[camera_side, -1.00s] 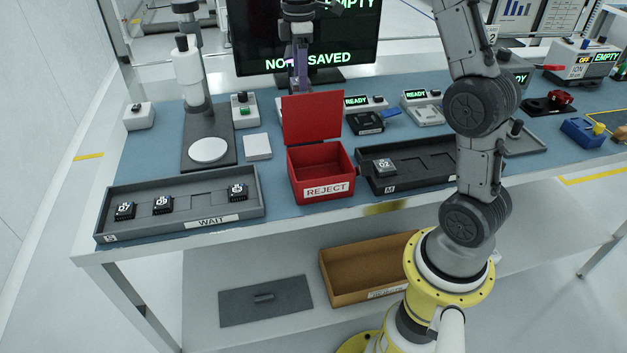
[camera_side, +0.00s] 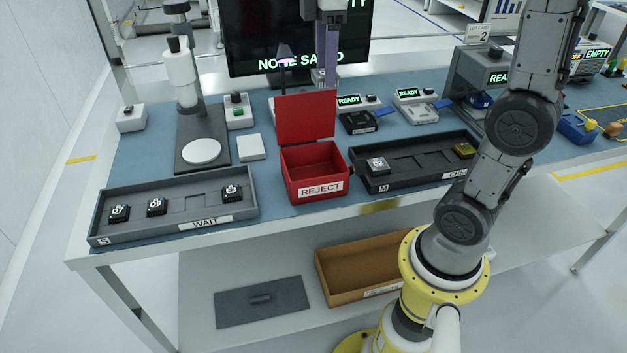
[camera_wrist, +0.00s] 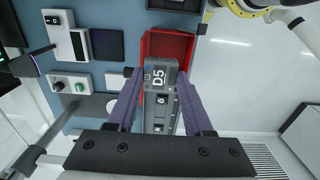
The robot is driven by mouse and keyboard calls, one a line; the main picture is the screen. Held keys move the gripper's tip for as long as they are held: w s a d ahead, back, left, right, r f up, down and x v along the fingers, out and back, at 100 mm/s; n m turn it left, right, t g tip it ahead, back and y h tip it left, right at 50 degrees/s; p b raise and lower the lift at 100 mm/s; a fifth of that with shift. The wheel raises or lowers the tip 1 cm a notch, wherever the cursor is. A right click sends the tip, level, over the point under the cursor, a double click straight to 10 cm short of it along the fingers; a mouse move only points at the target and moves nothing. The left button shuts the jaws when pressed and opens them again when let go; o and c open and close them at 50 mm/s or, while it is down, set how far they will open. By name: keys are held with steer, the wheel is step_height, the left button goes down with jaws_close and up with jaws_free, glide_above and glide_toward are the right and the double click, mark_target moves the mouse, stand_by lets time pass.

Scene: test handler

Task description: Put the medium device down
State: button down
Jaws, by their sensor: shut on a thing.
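My gripper (camera_side: 325,76) hangs above the back of the bench, behind the open lid of the red bin, in the side view. In the wrist view its purple fingers (camera_wrist: 157,80) are shut on a dark grey device marked D5 (camera_wrist: 157,76). In the side view the held device is hard to make out. The WAIT tray (camera_side: 225,222) at the front left holds black devices at its left (camera_side: 119,213), middle-left (camera_side: 156,206) and right (camera_side: 232,193), with an empty pocket between. The tray marked M (camera_side: 420,178) holds a grey device marked D2 (camera_side: 377,165) and a yellowish device (camera_side: 464,150).
The red REJECT bin (camera_side: 320,188) stands between the trays, its lid raised. A stand with a round white plate (camera_side: 202,151) is behind the WAIT tray. READY units (camera_side: 416,106) and a monitor (camera_side: 300,45) line the back. A white pad (camera_side: 251,147) lies left of the bin.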

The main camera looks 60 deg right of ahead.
steer(key=s+a+f, duration=0.2)
steer(key=s, duration=0.5)
steer(key=s+a+f, duration=0.1)
steer(key=s+a, duration=0.2)
steer(key=s, duration=0.4)
steer(key=w+f, duration=0.8)
steer(key=f, duration=0.1)
steer(key=w+d+f, duration=0.1)
steer(key=w+f, duration=0.3)
steer(key=w, duration=0.1)
steer(key=shift+f, duration=0.25)
steer(key=shift+w+f, duration=0.35)
steer(key=shift+f, duration=0.1)
steer(key=shift+w+f, duration=0.15)
steer(key=shift+f, duration=0.75)
steer(key=shift+w+f, duration=0.1)
steer(key=shift+f, duration=0.75)
steer(key=shift+f, duration=0.1)
steer(key=shift+c, duration=1.5)
jaws_free()
